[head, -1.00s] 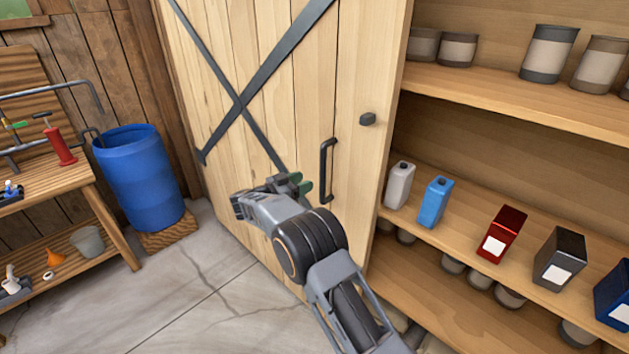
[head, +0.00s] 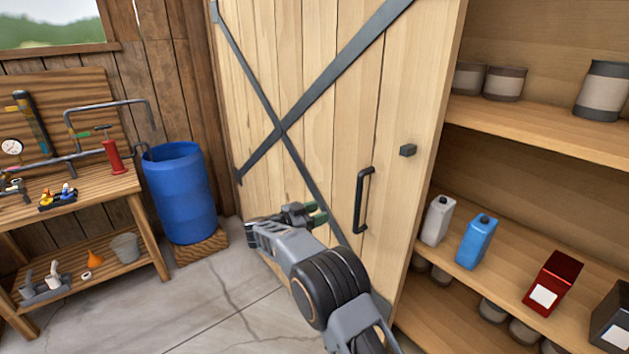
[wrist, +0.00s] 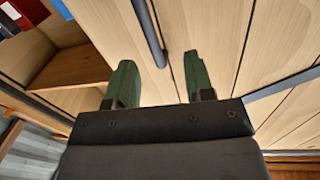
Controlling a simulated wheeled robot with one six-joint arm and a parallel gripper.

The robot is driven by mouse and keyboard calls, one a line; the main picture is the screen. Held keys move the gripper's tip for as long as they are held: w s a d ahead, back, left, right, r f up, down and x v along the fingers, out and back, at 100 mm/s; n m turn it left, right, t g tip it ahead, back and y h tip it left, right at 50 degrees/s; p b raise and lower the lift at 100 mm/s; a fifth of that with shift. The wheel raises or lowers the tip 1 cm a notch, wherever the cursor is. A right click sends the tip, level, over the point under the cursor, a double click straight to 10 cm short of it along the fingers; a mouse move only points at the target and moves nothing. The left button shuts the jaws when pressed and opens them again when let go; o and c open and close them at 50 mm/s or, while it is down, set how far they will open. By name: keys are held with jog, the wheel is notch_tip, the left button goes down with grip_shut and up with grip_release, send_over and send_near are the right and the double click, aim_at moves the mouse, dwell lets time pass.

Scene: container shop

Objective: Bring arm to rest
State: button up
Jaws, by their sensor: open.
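My gripper (head: 318,214) is in front of the wooden cabinet door (head: 330,110), left of the door's dark handle (head: 363,200). In the wrist view my gripper (wrist: 161,82) shows two green fingers spread apart with nothing between them. The dark handle bar (wrist: 148,30) runs beyond and between the fingertips in that view. I cannot tell the exact gap between fingers and door. My arm reaches in from the bottom of the head view.
Open shelves (head: 540,125) at right hold cans and several bottles, including a blue one (head: 477,241) and a red one (head: 553,282). A blue barrel (head: 180,195) and a workbench (head: 75,205) with tools stand at left. The concrete floor (head: 215,300) between is clear.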

jog(key=w+a+f+n+t+y, duration=0.2)
jog(key=a+n+t+y, duration=0.15)
jog(key=a+y, duration=0.2)
jog(key=w+a+f+n+t+y, duration=0.3)
jog(key=a+n+y, duration=0.15)
jog(key=y, duration=0.25)
jog(key=s+d+n+g+y, duration=0.2)
jog(key=s+d+g, duration=0.25)
jog(key=s, duration=0.55)
jog(key=s+d+n+g+y, duration=0.15)
jog(key=s+d+g, duration=0.35)
jog(key=s, duration=0.5)
jog(key=s+d+n+g+y, duration=0.1)
jog(key=s+d+n+g, duration=0.2)
jog(key=s+d, duration=0.55)
jog(key=s+d+r+h, duration=0.1)
jog(key=s+d+r, duration=0.1)
jog(key=s, duration=0.3)
jog(key=s+d+r+m+t, duration=0.1)
jog(key=s+d+r, duration=0.2)
jog(key=s, duration=0.3)
jog(key=shift+d+r+h, duration=0.15)
jog(key=shift+d+h, duration=0.25)
jog(key=shift+d, duration=0.35)
jog(key=shift+m, duration=0.25)
